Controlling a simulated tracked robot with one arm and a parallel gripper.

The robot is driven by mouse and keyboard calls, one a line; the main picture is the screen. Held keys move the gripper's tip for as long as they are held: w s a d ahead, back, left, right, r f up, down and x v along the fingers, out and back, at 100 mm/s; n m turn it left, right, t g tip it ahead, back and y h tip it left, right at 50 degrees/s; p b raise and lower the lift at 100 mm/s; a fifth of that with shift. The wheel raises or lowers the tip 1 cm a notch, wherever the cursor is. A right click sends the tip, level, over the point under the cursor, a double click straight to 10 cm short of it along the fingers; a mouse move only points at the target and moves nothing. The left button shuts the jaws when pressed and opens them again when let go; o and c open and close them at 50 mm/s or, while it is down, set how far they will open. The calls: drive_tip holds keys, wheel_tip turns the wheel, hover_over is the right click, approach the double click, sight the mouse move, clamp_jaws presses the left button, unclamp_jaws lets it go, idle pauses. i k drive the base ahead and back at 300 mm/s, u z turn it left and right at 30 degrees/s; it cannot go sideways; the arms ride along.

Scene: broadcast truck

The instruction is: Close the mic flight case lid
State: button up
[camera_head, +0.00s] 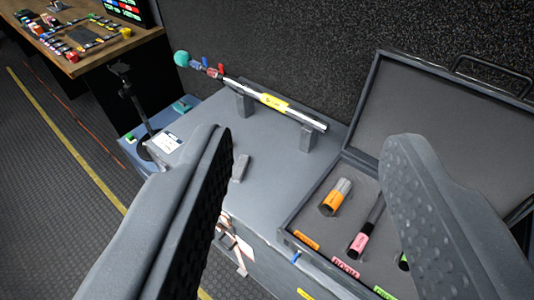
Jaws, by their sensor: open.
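The mic flight case (300,217) stands open at the right on a grey worktop. Its lid (432,107) is raised and leans back near the dark wall, with a handle (492,75) at its top edge. Inside the case lie an orange-banded mic (336,196), a pink-banded mic (366,232) and part of a green one. My gripper (308,165) is open and empty in the foreground. Its right finger covers part of the lid and of the case interior. The left finger is over the worktop's left side.
A boom pole (240,86) with a yellow label rests on two grey supports on the worktop. A small black stand (133,105) is at the left. A wooden desk (110,48) with many small coloured items is at the upper left.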

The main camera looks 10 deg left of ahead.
sight(482, 132)
drive_tip(key=k, duration=1.25)
drive_tip(key=z, duration=0.35)
drive_tip(key=i, duration=1.25)
drive_tip(key=z, duration=0.5)
drive_tip(key=i, duration=0.7)
drive_tip(key=u, duration=0.1)
